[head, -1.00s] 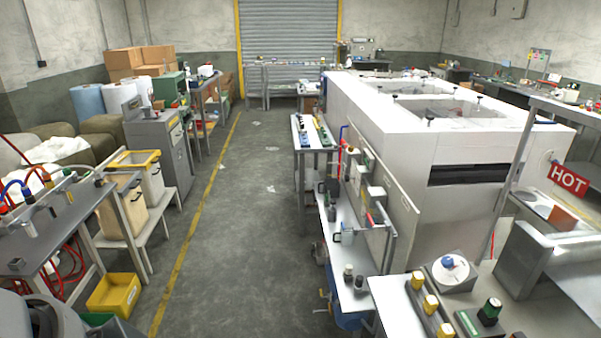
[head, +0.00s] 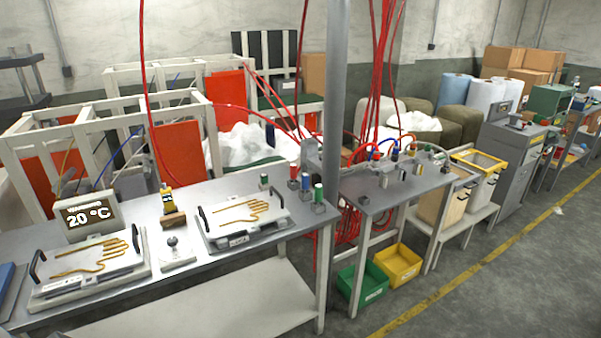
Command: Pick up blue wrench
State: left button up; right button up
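I cannot make out a blue wrench in the head view. Neither of my grippers shows. A long grey workbench (head: 262,222) stands in front of me at the left. Two white plates with brown hand-shaped outlines lie on it, a left plate (head: 88,274) and a right plate (head: 243,219). A dark blue flat thing (head: 6,275) is cut off at the left edge, and I cannot tell what it is.
A display reading 20 °C (head: 88,215) stands on the bench. A second table (head: 378,196) with red and blue hose fittings stands to the right. A green bin (head: 362,287) and a yellow bin (head: 397,263) sit on the floor. The floor (head: 490,285) at the lower right is clear.

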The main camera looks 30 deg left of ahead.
aim_at(306, 177)
jog(key=u, duration=0.75)
